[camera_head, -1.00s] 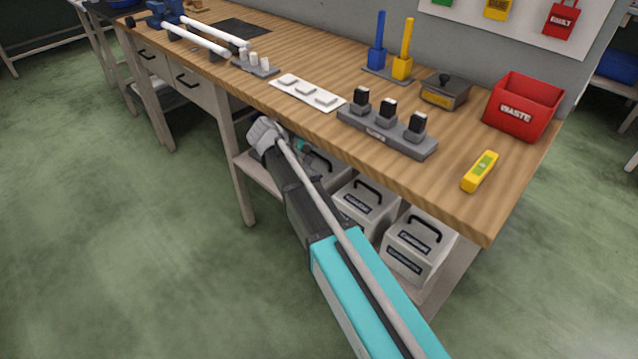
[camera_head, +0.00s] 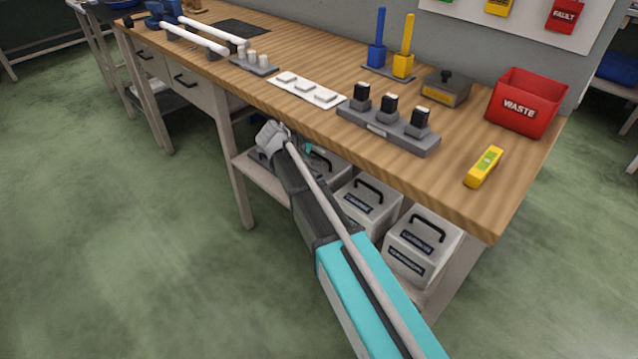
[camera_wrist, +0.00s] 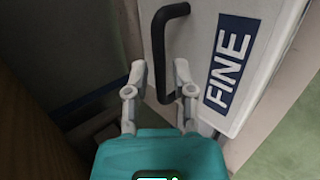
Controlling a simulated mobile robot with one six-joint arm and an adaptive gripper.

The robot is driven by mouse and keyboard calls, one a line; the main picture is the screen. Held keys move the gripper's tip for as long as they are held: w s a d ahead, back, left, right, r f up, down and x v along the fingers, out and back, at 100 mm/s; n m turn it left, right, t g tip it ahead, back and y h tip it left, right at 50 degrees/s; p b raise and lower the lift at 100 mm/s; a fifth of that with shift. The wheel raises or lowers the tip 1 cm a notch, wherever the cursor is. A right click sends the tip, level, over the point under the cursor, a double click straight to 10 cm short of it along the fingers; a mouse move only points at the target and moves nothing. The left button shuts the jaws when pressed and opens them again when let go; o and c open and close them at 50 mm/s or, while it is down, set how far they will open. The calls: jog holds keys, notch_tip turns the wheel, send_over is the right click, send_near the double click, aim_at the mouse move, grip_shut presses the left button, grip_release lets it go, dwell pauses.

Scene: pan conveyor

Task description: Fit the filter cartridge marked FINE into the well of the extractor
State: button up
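In the wrist view, a pale box-like cartridge (camera_wrist: 207,35) carries a dark blue label reading FINE and a black bar handle (camera_wrist: 158,50). My gripper (camera_wrist: 160,75) is open, its two fingers apart on either side of the lower part of the handle. I cannot tell whether either finger touches it. In the head view, my arm reaches to the bench front, and the gripper's fingertips are hidden. Pale cartridges with black handles stand on the shelf under the bench, such as the middle one (camera_head: 367,207) and the right one (camera_head: 424,246). I cannot identify the extractor's well.
The wooden bench top (camera_head: 440,185) overhangs the shelf. On it are a red WASTE bin (camera_head: 520,108), a yellow level (camera_head: 484,167), a grey rack of black-topped pieces (camera_head: 375,130) and white pads (camera_head: 306,90). A bench leg (camera_head: 232,165) stands left of my arm. The green floor is clear.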

jog(key=shift+b+x, duration=0.3)
jog(key=shift+x, duration=0.5)
jog(key=shift+c, duration=0.3)
grip_shut()
